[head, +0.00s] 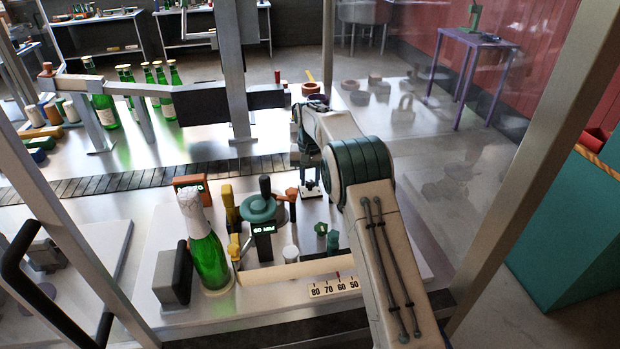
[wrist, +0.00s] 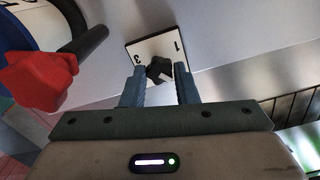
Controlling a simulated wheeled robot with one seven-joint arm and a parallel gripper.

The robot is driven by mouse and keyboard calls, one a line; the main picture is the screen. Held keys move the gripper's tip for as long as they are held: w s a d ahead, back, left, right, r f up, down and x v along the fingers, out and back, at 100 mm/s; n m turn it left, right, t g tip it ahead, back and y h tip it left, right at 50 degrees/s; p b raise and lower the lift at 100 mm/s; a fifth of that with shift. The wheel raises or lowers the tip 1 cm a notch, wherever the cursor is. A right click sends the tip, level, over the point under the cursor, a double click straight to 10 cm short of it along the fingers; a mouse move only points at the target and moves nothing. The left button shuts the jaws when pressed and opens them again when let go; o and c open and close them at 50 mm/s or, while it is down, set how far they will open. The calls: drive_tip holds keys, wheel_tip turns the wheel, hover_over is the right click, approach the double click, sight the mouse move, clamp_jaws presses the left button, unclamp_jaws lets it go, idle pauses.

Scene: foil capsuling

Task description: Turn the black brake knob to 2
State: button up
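The black brake knob (wrist: 160,69) is on a small white plate (wrist: 146,51) in the wrist view. The digits 3, on the left, and 1, on the right, show on the plate; no 2 can be made out. My gripper (wrist: 160,72) is open, with one fingertip on either side of the knob. The knob looks turned at an angle between the fingers, and I cannot tell whether they touch it. In the head view my gripper (head: 311,182) points down over the white plate (head: 312,193), and the knob is too small to make out there.
A red knob (wrist: 38,80) and a black rod are close to the left finger. A conveyor runs behind.

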sight(310, 182)
drive_tip(key=o, duration=0.4)
drive_tip(key=shift+c, duration=0.2)
wheel_tip(310, 182, up, 14)
idle(0.5)
